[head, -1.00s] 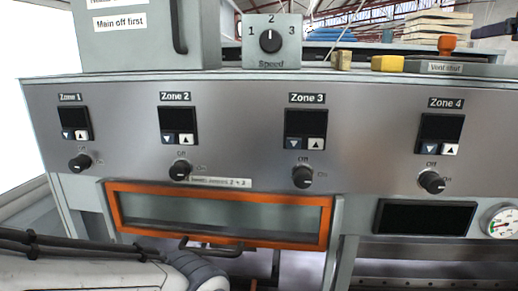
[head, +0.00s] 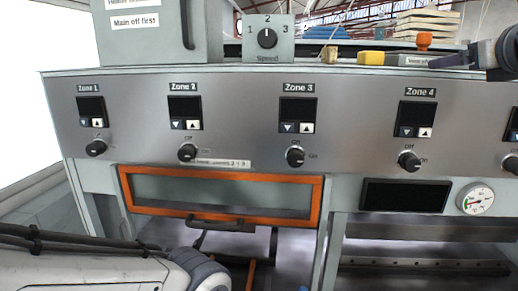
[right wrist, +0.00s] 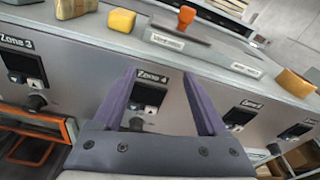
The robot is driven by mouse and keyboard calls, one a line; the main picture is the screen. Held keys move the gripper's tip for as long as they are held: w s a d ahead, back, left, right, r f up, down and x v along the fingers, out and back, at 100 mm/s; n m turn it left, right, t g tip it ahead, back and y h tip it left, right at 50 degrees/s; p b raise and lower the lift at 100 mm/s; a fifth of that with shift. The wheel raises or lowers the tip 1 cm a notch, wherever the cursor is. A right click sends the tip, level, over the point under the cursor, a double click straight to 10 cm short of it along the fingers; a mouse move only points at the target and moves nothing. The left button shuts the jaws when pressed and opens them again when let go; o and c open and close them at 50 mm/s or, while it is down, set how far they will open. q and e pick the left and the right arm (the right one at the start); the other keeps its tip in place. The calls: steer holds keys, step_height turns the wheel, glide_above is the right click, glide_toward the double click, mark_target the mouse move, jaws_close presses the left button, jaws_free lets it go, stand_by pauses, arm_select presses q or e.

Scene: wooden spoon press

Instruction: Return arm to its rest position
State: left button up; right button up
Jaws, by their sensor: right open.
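My right gripper (head: 490,62) shows at the right edge of the head view, partly cut off, near the top edge of the grey control panel (head: 230,105). In the right wrist view its two purple fingers (right wrist: 160,76) are spread apart with nothing between them. The Zone 4 display (right wrist: 149,97) shows behind the gap between them; I cannot tell whether the fingers touch the panel. My left arm's white link lies across the lower left of the head view; its gripper is out of view.
Zone knobs, such as the Zone 4 knob (head: 409,160), stick out from the panel. The speed dial (head: 267,38) points to 2. An orange-framed window (head: 220,173) with a handle is below. A yellow block (head: 371,58) and an orange-topped stamp-like piece (head: 424,40) lie on the ledge.

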steer(key=s+a+f+n+g+y+b, duration=0.15)
steer(key=a+f+n+g+y, duration=0.25)
steer(key=a+f+n, duration=0.9)
steer(key=a+f+n+g+y+b, duration=0.2)
steer(key=a+f+n+g+y, duration=0.3)
steer(key=a+f, duration=0.9)
steer(key=s+a+f+n+g+h+b, duration=0.1)
steer(key=s+a+f+n+g, duration=0.15)
steer(key=s+f+n, duration=0.45)
steer(key=s+a+f+n+g+h+b, duration=0.1)
steer(key=s+a+f+n+g, duration=0.2)
steer(key=f+n, duration=0.45)
steer(key=s+d+f+n+g+h+b, duration=0.1)
steer(key=s+f+n+g+h, duration=0.1)
steer(key=s+f+n, duration=0.8)
steer(key=s+f+h, duration=0.1)
steer(key=s, duration=0.2)
steer(key=shift+b, duration=0.4)
steer(key=shift+d, duration=0.1)
